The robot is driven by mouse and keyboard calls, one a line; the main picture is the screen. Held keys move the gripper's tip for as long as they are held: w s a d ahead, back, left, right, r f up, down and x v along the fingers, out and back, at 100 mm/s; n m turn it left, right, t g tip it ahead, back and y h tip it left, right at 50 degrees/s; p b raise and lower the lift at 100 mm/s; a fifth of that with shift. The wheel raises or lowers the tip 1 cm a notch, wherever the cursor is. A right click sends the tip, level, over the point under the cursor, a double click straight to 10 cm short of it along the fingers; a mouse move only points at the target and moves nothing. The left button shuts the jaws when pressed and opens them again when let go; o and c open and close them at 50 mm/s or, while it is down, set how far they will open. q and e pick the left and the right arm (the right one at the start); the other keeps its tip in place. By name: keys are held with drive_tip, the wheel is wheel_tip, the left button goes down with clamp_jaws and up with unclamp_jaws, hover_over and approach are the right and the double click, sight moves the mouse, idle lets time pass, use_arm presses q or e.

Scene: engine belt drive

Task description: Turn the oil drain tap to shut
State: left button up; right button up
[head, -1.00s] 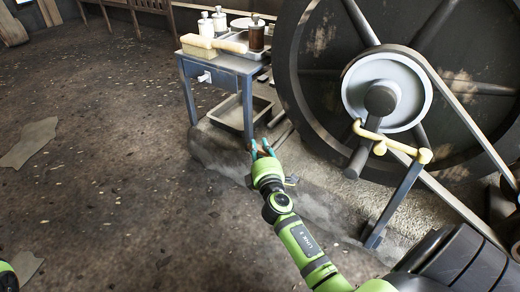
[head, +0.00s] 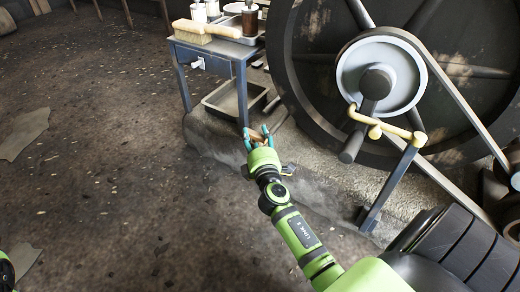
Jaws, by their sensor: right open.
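My right gripper (head: 257,134) reaches low toward the stone plinth, just in front of the shallow tray under the blue table. Its teal fingertips are apart. A small brown piece shows between them; I cannot tell whether it is part of the oil drain tap. The tap is otherwise not clearly visible, and the gripper and wrist cover part of that spot. My left gripper is not in view; only a green part of my left arm shows at the lower left edge.
The blue table (head: 216,63) carries a brush (head: 207,31) and bottles. The shallow tray (head: 228,114) lies below it. Open dirt floor (head: 100,170) lies left.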

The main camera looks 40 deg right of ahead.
drive_tip(key=v, duration=1)
drive_tip(key=shift+s, duration=0.2)
drive_tip(key=shift+a, duration=0.1)
